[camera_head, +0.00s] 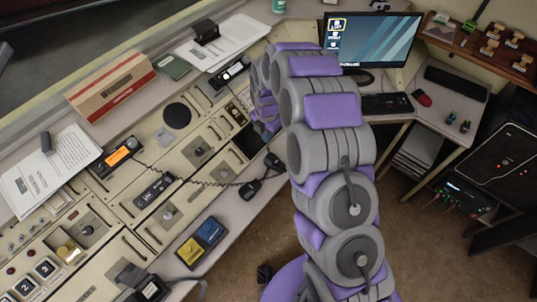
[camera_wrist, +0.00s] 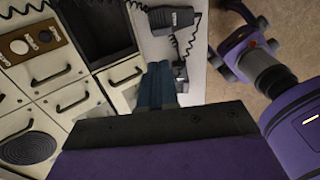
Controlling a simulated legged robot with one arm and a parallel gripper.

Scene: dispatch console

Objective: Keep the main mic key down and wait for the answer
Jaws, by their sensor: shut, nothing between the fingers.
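Two black hand mics lie at the console's front edge in the head view, one lower left (camera_head: 250,188) and one upper right (camera_head: 273,161). In the wrist view one mic (camera_wrist: 172,18) lies on the pale ledge at the top with its coiled cord. A second black mic (camera_wrist: 181,76) is partly hidden behind my fingers. My gripper (camera_wrist: 159,68) is shut and empty, its blue fingers side by side over or against that second mic. Touch and whether a key is pressed cannot be told. In the head view my arm hides the fingertips.
The sloping console (camera_head: 200,160) carries an orange-lit radio (camera_head: 118,155), knobs and drawer handles. A monitor (camera_head: 372,42) stands on the side desk. Brown floor (camera_head: 400,245) lies open to the right.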

